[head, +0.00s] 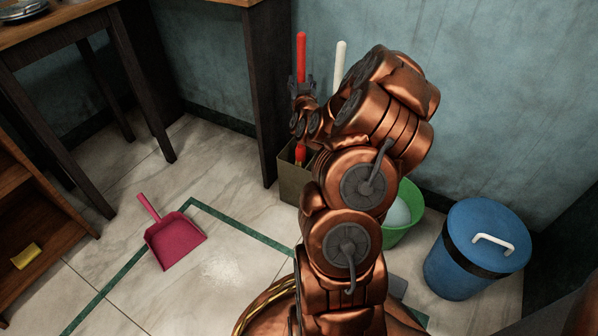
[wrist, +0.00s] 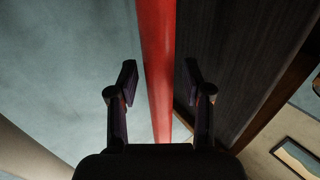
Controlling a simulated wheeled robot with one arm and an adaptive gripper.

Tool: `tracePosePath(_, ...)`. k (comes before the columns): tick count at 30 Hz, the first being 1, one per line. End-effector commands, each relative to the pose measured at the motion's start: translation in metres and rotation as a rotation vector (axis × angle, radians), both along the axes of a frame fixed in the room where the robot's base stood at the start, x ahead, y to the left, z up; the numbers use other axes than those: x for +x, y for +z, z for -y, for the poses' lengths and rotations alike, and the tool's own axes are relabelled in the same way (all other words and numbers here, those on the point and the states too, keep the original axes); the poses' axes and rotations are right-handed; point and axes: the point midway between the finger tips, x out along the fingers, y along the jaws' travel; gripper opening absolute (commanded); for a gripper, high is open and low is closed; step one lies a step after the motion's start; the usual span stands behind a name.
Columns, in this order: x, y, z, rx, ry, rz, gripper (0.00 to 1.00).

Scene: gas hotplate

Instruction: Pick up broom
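A long red handle (head: 301,55), which I take for the broom, stands upright in a grey-brown bin (head: 291,182). Its lower end is hidden in the bin. My gripper (head: 302,82) is at the upper half of this handle. In the wrist view the red handle (wrist: 157,70) runs between the two spread fingers of my gripper (wrist: 160,80).
A white handle (head: 340,64) stands close to the right. A dark table leg (head: 262,100) is just left of the bin. A green bucket (head: 407,226) and a blue lidded bin (head: 463,262) stand right. A pink dustpan (head: 175,241) lies on open floor.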

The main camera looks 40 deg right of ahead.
Motion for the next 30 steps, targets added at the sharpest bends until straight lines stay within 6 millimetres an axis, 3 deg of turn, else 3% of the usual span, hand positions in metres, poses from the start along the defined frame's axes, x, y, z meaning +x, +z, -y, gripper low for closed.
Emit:
tracePosePath(2, 0.0, 0.0, 0.0, 0.0, -0.001, 0.0, 0.38)
tracePosePath(13, 0.001, 0.0, -0.001, 0.0, 0.002, 0.0, 0.0)
tracePosePath(24, 0.001, 0.003, -0.002, -0.001, 0.003, 0.001, 0.0)
tracePosePath(30, 0.002, 0.027, -0.002, -0.003, 0.003, 0.003, 0.0)
